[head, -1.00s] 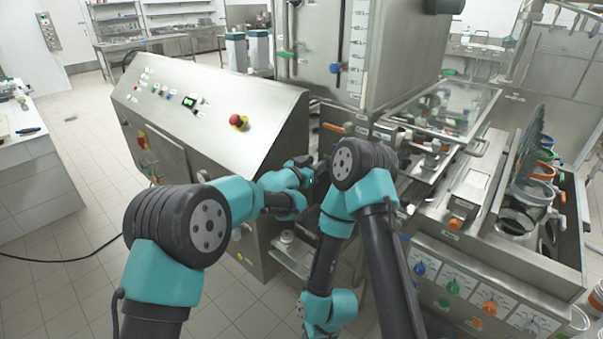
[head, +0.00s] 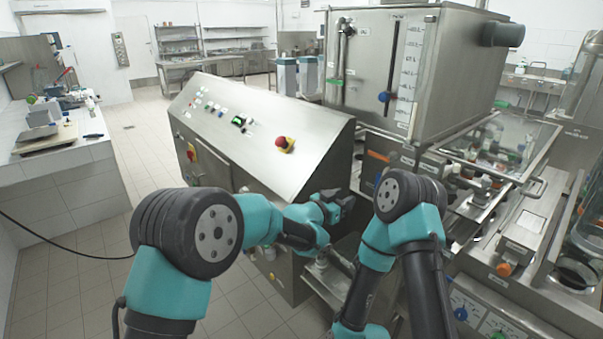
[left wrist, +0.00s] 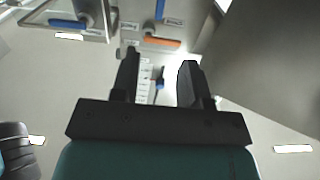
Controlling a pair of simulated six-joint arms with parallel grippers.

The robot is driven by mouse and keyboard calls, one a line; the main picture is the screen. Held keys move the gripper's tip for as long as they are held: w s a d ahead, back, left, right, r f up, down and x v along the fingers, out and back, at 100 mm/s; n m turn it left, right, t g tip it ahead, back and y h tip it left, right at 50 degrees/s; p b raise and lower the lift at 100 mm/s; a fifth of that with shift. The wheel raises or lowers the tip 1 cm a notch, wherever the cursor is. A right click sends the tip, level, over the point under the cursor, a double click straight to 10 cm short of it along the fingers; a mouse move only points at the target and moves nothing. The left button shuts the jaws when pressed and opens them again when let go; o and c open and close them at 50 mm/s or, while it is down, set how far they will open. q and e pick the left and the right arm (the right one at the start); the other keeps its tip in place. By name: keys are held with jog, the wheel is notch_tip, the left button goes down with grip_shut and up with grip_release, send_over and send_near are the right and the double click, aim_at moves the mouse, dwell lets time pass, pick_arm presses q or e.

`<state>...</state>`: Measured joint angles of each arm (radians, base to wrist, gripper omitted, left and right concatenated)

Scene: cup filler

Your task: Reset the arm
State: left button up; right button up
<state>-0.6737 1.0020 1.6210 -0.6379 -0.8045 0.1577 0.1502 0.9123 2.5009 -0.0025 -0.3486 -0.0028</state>
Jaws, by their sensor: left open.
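My left gripper (head: 340,202) is small in the head view, in front of the filling machine beside the control cabinet (head: 255,135). In the left wrist view its two black fingers (left wrist: 160,80) stand apart with nothing between them. My right arm (head: 405,215) bends at the elbow and runs down past the lower edge of the head view. Its gripper is out of sight.
The steel tank (head: 410,65) with a scale and blue knob stands behind the grippers. A red stop button (head: 285,144) sits on the cabinet's sloped panel. A glass-covered conveyor section (head: 500,140) is at right. Open tiled floor (head: 75,275) lies at left.

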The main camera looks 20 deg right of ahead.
pick_arm(q)
jog(key=w+a+f+n+t+y, duration=0.1)
jog(key=a+f+n+y, duration=0.65)
jog(key=a+f, duration=1.7)
jog(key=s+a+f+n+g+y, duration=0.15)
jog(key=s+a+f, duration=0.25)
jog(key=a, duration=0.4)
jog(key=s+a+f+n+g+y, duration=0.1)
jog(key=s+a+f+n+y, duration=0.1)
jog(key=s+a+f, duration=0.45)
jog(key=s+a+f+n+g+y, duration=0.1)
jog(key=s+a+f+n+g, duration=0.2)
jog(key=s+a, duration=1.3)
jog(key=s+n+g, duration=0.1)
jog(key=s, duration=0.3)
jog(key=shift+f+g+y, duration=0.2)
jog(key=shift+g+y, duration=0.15)
jog(key=shift+y, duration=0.05)
pick_arm(e)
jog(key=shift+w, duration=0.1)
